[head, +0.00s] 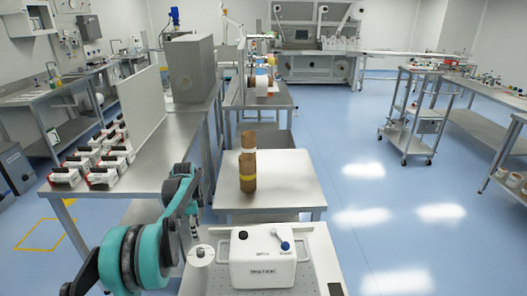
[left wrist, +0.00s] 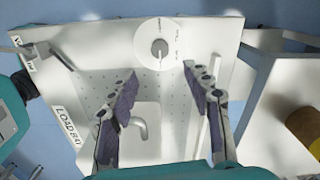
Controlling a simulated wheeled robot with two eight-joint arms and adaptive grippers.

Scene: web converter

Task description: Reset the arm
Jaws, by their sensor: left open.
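My left arm (head: 130,255), with teal joints, comes in from the left in the head view. Its gripper (head: 195,228) hangs beside the white bench device. In the left wrist view the gripper (left wrist: 162,82) is open, its two purple-padded fingers apart with nothing between them. Beyond the fingers lies a perforated white plate with a round dial (left wrist: 160,48) and a label reading LOAD CELL (left wrist: 67,125). A bent metal handle (left wrist: 140,130) shows near the left finger. My right gripper is not in view.
A white box device (head: 263,262) with knobs stands on the near cart. Brown rolls (head: 248,175) stand on the steel table (head: 295,190) behind it. Red-and-white units (head: 100,178) sit on the left bench. The blue floor at right is clear up to a wheeled cart (head: 405,140).

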